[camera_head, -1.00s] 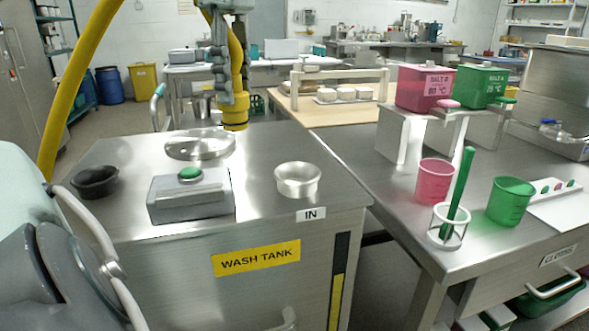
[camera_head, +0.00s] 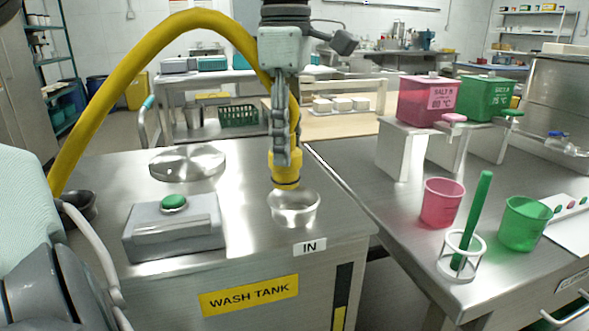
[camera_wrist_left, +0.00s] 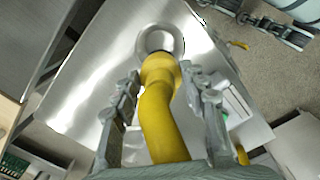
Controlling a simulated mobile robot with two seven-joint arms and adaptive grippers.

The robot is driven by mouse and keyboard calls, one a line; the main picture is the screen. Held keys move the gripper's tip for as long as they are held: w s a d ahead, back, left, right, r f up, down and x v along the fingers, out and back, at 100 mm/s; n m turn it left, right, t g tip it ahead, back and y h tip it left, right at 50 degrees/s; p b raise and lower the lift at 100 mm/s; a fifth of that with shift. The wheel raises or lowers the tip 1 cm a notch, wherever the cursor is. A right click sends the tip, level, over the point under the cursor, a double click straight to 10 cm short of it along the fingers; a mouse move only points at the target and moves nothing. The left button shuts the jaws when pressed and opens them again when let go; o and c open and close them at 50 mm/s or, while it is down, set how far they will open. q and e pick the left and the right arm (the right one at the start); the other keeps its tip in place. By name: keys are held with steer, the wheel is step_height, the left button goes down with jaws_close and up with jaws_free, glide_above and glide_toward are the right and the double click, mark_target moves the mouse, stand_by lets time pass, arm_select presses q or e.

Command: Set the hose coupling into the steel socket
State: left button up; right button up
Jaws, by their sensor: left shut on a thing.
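My left gripper (camera_head: 284,150) is shut on the yellow hose just above its coupling (camera_head: 286,178), pointing down. The coupling is a wider yellow collar at the hose's end. The steel socket (camera_head: 293,212) is a shiny round cup on the wash tank top, by the IN label. In the head view the coupling hangs over the socket's back rim; I cannot tell if they touch. In the left wrist view the coupling (camera_wrist_left: 159,70) lies just short of the socket ring (camera_wrist_left: 160,38), overlapping its near edge. My right gripper is not in view.
On the wash tank top (camera_head: 250,245) are a grey box with a green button (camera_head: 174,222), a round steel lid (camera_head: 188,163) and a dark cup (camera_head: 78,206). The hose (camera_head: 130,60) arches to the left. Pink and green beakers stand on the right table.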

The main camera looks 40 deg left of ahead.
mark_target(295, 169)
arm_select(q)
steer(key=shift+w+d+f, duration=0.2)
steer(key=shift+d+f, duration=0.2)
steer(key=shift+d, duration=0.2)
steer(key=shift+f, duration=1.95)
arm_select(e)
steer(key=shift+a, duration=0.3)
arm_select(q)
steer(key=shift+f, duration=0.15)
steer(key=o, duration=1.2)
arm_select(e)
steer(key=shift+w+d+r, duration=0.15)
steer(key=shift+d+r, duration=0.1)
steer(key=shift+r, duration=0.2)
arm_select(q)
steer(key=shift+o, duration=0.2)
step_height(295, 169, up, 11)
steer(key=shift+r+p, duration=0.2)
steer(key=shift+p, duration=0.25)
steer(key=shift+r, duration=0.45)
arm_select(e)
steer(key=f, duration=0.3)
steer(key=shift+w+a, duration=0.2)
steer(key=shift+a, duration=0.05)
